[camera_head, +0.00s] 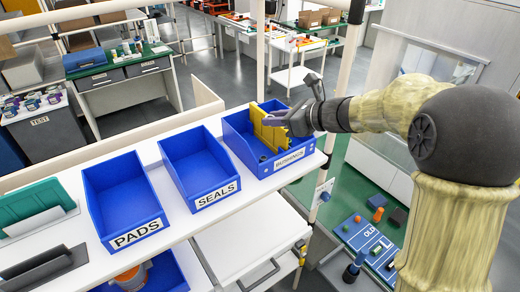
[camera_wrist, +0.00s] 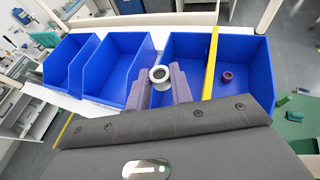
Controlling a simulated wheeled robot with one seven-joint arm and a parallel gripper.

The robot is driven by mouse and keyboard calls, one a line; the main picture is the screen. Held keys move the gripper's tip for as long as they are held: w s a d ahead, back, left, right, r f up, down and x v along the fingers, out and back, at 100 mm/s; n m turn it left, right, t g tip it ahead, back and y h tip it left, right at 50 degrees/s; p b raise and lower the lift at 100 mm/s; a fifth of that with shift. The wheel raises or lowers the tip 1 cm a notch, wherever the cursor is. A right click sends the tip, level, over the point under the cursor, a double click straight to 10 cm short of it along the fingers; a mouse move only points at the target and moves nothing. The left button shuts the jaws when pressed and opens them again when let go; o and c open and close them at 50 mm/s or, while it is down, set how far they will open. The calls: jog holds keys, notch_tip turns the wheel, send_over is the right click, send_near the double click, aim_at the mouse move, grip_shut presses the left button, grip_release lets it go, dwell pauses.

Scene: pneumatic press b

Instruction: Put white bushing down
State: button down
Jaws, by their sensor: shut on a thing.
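My gripper (camera_wrist: 163,85) is shut on the white bushing (camera_wrist: 160,74), which sits between its purple fingertips in the wrist view. In the head view, my gripper (camera_head: 275,122) is above the right blue bin (camera_head: 240,145), labelled as bushings, and hides the white bushing. A yellow divider (camera_wrist: 211,62) splits this bin in the wrist view; it also shows in the head view (camera_head: 262,128). A dark purple bushing (camera_wrist: 227,78) lies on the bin floor right of the divider. In the wrist view, the white bushing appears by the bin's left wall, left of the divider.
The SEALS bin (camera_head: 215,195) and PADS bin (camera_head: 137,236) stand left of the bushings bin on the white shelf (camera_head: 180,228); both look empty. A green holder (camera_head: 35,200) stands at the far left. A vertical post (camera_head: 348,60) rises near my arm.

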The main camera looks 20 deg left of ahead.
jog(key=shift+f+p, duration=0.65)
jog(key=shift+f, duration=2.1)
notch_tip(320, 180, down, 4)
jog(key=shift+r+p, duration=0.1)
jog(key=shift+p, duration=0.65)
jog(key=shift+f+b, duration=0.6)
jog(key=shift+b, duration=0.65)
jog(key=c, duration=1.2)
grip_release()
jog(key=shift+c, duration=0.2)
jog(key=shift+r, duration=0.15)
